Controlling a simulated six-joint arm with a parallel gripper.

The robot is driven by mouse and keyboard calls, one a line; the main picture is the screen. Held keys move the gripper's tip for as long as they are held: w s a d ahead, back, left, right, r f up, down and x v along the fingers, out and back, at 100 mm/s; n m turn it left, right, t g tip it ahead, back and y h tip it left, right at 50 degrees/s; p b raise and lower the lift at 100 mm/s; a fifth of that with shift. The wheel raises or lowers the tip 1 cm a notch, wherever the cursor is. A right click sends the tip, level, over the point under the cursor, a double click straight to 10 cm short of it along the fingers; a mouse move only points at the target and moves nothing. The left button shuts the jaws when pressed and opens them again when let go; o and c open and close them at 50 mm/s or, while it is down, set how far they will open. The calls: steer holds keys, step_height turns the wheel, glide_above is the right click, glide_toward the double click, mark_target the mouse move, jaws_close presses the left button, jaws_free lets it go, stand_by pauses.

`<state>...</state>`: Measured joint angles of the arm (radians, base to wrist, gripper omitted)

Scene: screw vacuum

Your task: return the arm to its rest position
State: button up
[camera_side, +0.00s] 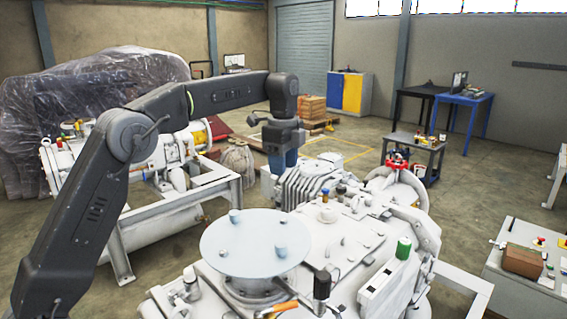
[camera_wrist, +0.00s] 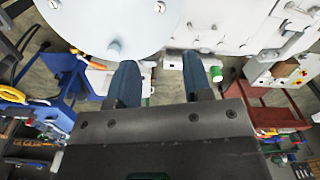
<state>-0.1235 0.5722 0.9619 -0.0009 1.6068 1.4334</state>
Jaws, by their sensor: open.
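My gripper (camera_side: 283,160) hangs from the end of my dark arm, above and behind the white pump machine (camera_side: 340,235) in the side view. Its two blue fingers point down. In the wrist view my gripper (camera_wrist: 160,80) shows its two blue fingers apart, with nothing between them. The round pale flange plate (camera_side: 255,243) lies flat on top of the machine, with small pegs standing on it. The plate also shows in the wrist view (camera_wrist: 105,22), beyond the fingertips. In the side view, the gripper is apart from the plate.
A second white pump on a frame (camera_side: 190,195) stands at the left, beside a plastic-wrapped bulk (camera_side: 80,85). A dark cart (camera_side: 415,155) and a grey table with a brown box (camera_side: 522,260) stand at the right. Open floor (camera_side: 480,190) lies between them.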

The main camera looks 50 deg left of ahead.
steer(key=s+d+r+n+t, duration=0.15)
steer(key=s+n, duration=0.25)
steer(key=s, duration=0.4)
steer(key=s+d+r+n+t, duration=0.1)
steer(key=s+d+r+n, duration=0.2)
steer(key=s, duration=0.4)
steer(key=s+d+f+n+t, duration=0.1)
steer(key=s+f+n, duration=0.3)
steer(key=s, duration=0.4)
steer(key=s+d+f+n+t, duration=0.1)
steer(key=s+f+n, duration=0.3)
steer(key=s, duration=0.4)
steer(key=shift+s+f+t, duration=0.25)
steer(key=shift+f+t, duration=0.3)
steer(key=shift+f, duration=0.2)
